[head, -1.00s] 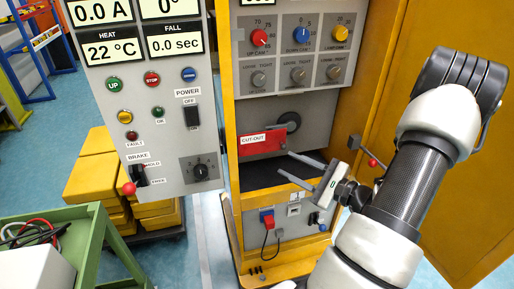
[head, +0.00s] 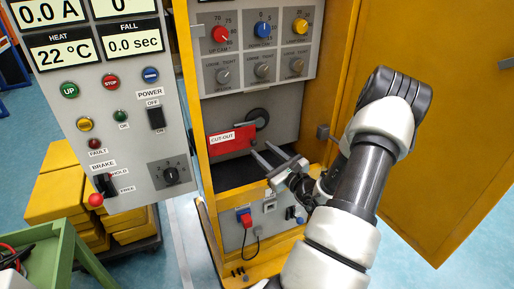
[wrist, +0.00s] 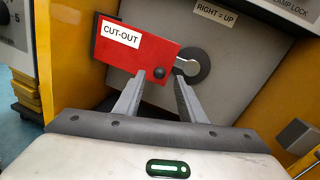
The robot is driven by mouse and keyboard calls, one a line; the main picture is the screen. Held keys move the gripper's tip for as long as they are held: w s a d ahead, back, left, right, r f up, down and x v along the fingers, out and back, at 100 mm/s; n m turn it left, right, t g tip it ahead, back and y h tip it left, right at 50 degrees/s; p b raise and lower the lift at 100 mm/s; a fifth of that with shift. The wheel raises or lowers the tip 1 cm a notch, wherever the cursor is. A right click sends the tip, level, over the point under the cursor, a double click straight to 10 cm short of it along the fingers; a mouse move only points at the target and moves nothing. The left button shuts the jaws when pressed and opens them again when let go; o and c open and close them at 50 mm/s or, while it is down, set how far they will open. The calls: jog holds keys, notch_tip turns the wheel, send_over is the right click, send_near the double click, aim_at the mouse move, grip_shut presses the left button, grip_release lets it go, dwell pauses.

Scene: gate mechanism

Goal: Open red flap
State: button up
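The red flap (head: 231,139) with a white CUT-OUT label is on the grey panel inside the yellow cabinet. My gripper (head: 260,149) is open just right of and below the flap. Whether either touches is unclear.
The yellow cabinet door (head: 420,120) stands open on the right, behind my arm. A grey control panel (head: 120,100) is at the left. A green cart (head: 50,255) stands at lower left.

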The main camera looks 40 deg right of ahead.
aim_at(234, 144)
jog(key=shift+w, duration=2.15)
jog(key=shift+c, duration=0.5)
grip_shut()
